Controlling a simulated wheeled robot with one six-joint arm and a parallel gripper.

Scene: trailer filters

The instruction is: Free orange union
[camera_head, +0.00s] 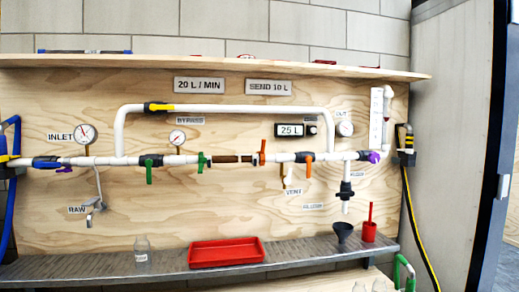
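An orange fitting with an upright tab (262,152) sits on the horizontal white pipe, at the right end of a brown filter section (232,159). It is likely the orange union. A green fitting (201,162) sits at the left end of that section. A second orange piece, a handle (308,168), hangs below a dark valve body (304,157) further right. The pipe run looks joined through these fittings. My gripper is not in view.
A red tray (226,252), clear bottle (141,248), dark funnel (343,232) and red cup (369,231) stand on the grey shelf (300,250). The white bypass pipe (240,109) runs above. The vent tap (287,178) hangs near the orange fitting.

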